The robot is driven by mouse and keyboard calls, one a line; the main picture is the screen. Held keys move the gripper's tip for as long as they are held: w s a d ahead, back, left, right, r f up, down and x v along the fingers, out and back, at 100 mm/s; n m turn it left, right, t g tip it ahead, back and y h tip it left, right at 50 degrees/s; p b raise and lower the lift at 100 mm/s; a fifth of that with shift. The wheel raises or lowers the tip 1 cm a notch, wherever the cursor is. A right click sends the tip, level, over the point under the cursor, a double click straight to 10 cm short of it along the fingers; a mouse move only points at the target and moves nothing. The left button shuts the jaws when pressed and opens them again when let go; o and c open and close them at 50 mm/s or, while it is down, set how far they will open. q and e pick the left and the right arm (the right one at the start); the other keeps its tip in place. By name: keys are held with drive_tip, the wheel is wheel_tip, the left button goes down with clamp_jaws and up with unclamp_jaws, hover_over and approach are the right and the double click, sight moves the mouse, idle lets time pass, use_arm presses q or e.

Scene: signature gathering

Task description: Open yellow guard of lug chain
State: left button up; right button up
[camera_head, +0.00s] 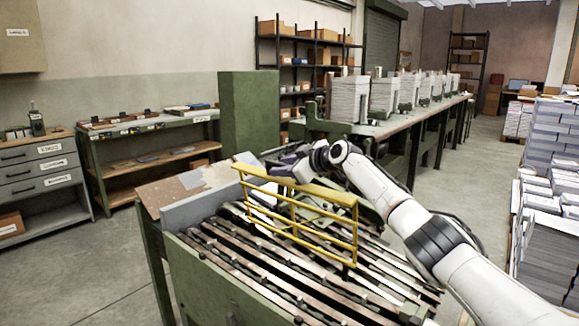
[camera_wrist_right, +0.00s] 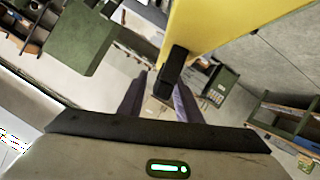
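The yellow guard (camera_head: 328,194) is a railed frame with a solid top strip. It stands over the lug chain (camera_head: 262,262), whose long metal bars run along the green machine. In the right wrist view the guard is a yellow panel (camera_wrist_right: 212,22) with a black handle (camera_wrist_right: 172,72) on its edge. My right gripper (camera_head: 287,163) is at the guard's far upper side, partly hidden by it. In the wrist view its two fingers (camera_wrist_right: 160,90) are apart, with the handle at or between their tips. I cannot tell if they touch it. My left gripper is not in view.
A green cabinet (camera_head: 248,112) stands behind the machine. A long table with paper stacks (camera_head: 350,98) runs back to the right. More stacks (camera_head: 545,220) stand at the right edge. Shelves and a drawer unit (camera_head: 42,172) are at left, with clear floor before them.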

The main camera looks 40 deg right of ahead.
drive_tip(key=b+v, duration=0.1)
drive_tip(key=v, duration=0.8)
drive_tip(key=shift+d, duration=0.15)
drive_tip(key=shift+s+r, duration=0.3)
drive_tip(key=shift+s, duration=0.3)
